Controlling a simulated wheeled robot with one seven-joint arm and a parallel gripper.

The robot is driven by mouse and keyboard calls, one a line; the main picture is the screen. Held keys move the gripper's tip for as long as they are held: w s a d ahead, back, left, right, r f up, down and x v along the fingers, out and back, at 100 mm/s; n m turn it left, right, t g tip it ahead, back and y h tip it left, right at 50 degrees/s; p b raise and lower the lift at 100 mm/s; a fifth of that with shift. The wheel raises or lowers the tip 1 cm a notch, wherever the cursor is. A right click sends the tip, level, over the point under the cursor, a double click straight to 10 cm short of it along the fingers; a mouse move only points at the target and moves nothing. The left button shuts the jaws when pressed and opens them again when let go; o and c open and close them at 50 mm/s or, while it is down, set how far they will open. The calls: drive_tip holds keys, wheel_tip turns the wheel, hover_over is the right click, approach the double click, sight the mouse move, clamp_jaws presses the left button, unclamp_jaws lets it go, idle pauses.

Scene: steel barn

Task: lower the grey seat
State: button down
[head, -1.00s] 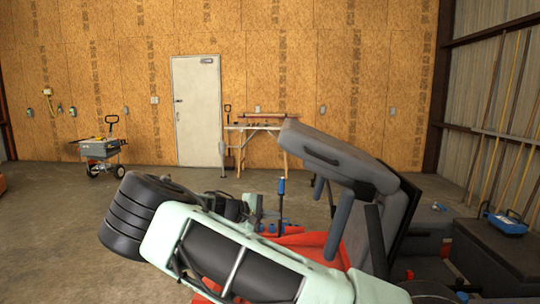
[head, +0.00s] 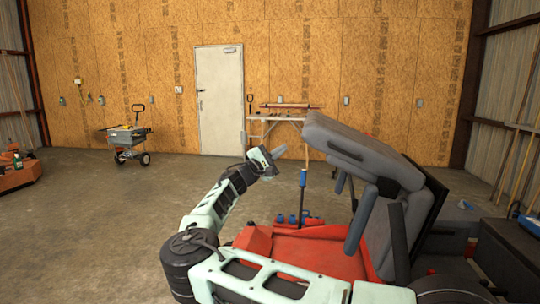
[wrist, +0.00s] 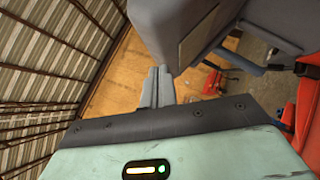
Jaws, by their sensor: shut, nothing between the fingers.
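The grey seat (head: 345,143) is on a red machine (head: 300,250). In the wrist view the shut fingers (wrist: 158,85) point away from the camera. A large grey part of the seat (wrist: 160,25) is close beyond and above them. I cannot tell whether the fingers touch it.
A blue-handled lever (head: 302,185) stands upright on the red machine, below the cushion. A dark box (head: 510,245) is at the right. A workbench (head: 285,120), a white door (head: 220,100) and a grey cart (head: 127,138) are at the back.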

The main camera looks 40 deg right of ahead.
drive_tip(key=shift+s+d+r+p, duration=0.25)
drive_tip(key=shift+s+d+r, duration=0.2)
drive_tip(key=shift+d, duration=0.2)
drive_tip(key=shift+s+d+r+p, duration=0.25)
drive_tip(key=shift+s+d+r, duration=0.2)
drive_tip(key=shift+d, duration=0.15)
drive_tip(key=shift+s+d+r+p, duration=0.25)
drive_tip(key=shift+s+d+r, duration=0.2)
drive_tip(key=shift+d, duration=0.2)
